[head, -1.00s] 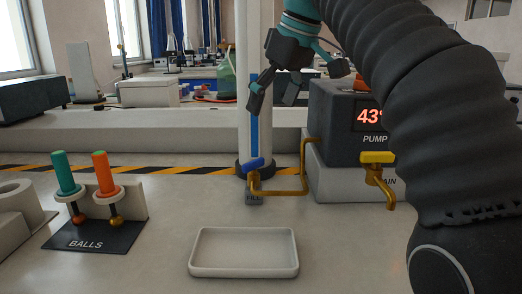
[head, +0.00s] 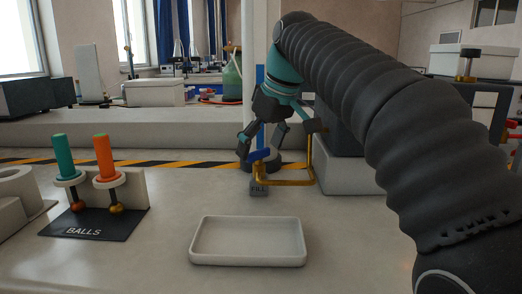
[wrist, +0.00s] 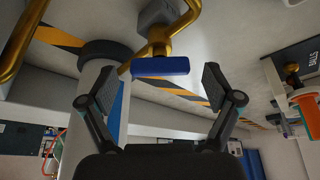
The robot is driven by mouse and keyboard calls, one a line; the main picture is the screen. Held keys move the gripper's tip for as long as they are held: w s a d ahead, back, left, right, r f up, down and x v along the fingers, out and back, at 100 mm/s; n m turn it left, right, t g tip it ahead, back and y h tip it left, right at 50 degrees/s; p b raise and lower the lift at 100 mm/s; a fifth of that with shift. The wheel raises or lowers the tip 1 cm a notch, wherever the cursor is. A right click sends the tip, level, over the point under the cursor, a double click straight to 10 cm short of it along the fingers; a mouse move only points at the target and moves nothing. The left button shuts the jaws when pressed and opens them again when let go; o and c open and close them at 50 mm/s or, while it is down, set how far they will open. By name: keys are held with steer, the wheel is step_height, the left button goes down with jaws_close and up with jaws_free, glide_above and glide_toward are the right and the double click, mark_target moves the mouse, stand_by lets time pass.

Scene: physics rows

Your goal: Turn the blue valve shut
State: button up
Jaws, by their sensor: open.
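The blue valve (head: 260,154) is a small blue lever on a brass pipe above a grey block marked FILL (head: 259,188). In the wrist view the blue lever (wrist: 160,66) lies crosswise between my fingertips, with the brass pipe (wrist: 161,40) beyond it. My gripper (head: 263,141) is open and just above the lever in the head view. In the wrist view its two fingers (wrist: 156,89) stand apart on either side of the lever. I see no clear contact. My fingers partly overlap the column and pipe behind.
A white tray (head: 247,263) lies in front of the valve. A stand marked BALLS (head: 83,232), with a green and an orange cylinder, is at left. A white column (head: 247,130) with a blue stripe stands behind the valve. My arm hides most of the pump box.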

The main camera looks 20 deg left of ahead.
steer(key=shift+f, duration=0.1)
steer(key=c, duration=1.1)
steer(key=shift+c, duration=0.2)
steer(key=shift+m, duration=0.3)
steer(key=m+p, duration=0.1)
steer(key=m, duration=0.1)
steer(key=m+t+h+p, duration=0.1)
steer(key=m+p, duration=0.1)
steer(key=shift+s+a+r, duration=0.1)
steer(key=shift+a+r, duration=0.05)
steer(key=shift+r, duration=0.05)
steer(key=m+p, duration=0.1)
steer(key=m, duration=0.1)
steer(key=m+t+h+p, duration=0.1)
steer(key=m+p, duration=0.1)
steer(key=shift+f+h, duration=0.15)
steer(key=shift+h, duration=0.15)
steer(key=shift+m, duration=0.4)
